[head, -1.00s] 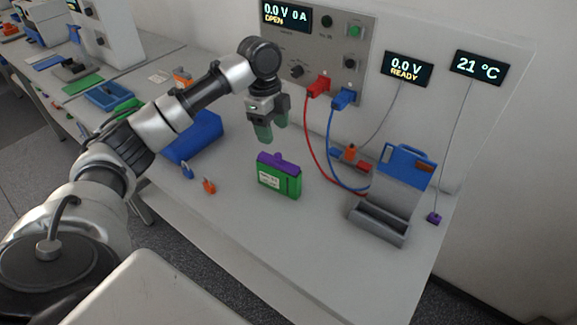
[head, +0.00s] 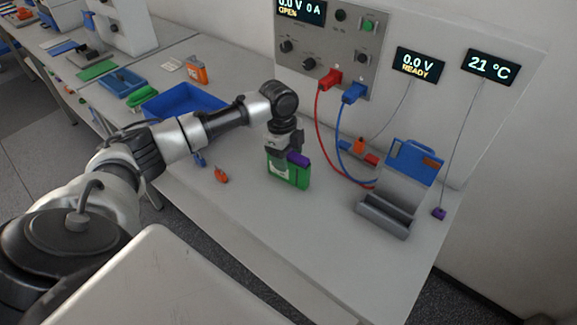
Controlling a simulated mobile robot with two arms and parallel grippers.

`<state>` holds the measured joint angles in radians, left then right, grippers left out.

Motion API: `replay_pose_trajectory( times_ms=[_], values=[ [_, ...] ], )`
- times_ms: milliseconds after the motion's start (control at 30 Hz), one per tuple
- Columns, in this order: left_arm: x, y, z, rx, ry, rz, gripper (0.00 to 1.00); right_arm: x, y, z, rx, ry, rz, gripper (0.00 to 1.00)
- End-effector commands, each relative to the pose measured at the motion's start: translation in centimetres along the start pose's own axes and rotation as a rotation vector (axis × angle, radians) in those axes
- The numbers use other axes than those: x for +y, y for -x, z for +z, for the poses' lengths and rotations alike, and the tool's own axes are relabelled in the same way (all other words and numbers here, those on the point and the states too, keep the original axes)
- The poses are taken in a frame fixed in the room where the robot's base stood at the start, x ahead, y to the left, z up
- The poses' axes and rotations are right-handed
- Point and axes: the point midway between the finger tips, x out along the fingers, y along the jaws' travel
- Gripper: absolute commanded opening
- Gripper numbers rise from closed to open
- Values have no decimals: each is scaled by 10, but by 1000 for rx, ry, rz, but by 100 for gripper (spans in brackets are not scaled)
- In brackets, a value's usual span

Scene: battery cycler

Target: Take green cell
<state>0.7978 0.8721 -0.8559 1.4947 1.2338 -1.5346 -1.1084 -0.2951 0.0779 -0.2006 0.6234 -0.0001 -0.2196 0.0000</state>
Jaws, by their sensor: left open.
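The green cell (head: 296,177) stands upright on the white bench, with a purple part (head: 298,158) on its top and a pale label on its front. My left gripper (head: 281,155) is lowered over the left part of the cell's top, fingers pointing down. The fingers are open, and their tips overlap the cell in this view. I cannot tell whether they touch it. My right gripper is not in view.
A grey holder (head: 384,217) with a blue-topped back stands to the right. Red (head: 319,120) and blue (head: 340,135) cables hang from the cycler panel (head: 325,48). A blue tray (head: 180,101) lies behind my arm.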

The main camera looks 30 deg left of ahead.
Motion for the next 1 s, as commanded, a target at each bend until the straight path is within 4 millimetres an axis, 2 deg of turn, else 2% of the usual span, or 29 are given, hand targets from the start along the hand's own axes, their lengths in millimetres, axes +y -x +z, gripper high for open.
replay_pose_trajectory(
  times_ms=[67,100,467,867,1000],
  values=[
    [0,0,0,0,0,0,60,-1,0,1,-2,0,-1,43],
    [0,0,0,0,0,0,56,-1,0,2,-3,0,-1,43],
    [0,0,0,0,0,0,1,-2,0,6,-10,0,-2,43],
    [-1,3,0,1,0,-3,0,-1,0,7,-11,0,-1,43],
    [-1,9,-1,2,0,-5,0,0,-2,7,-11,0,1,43]
  ],
)
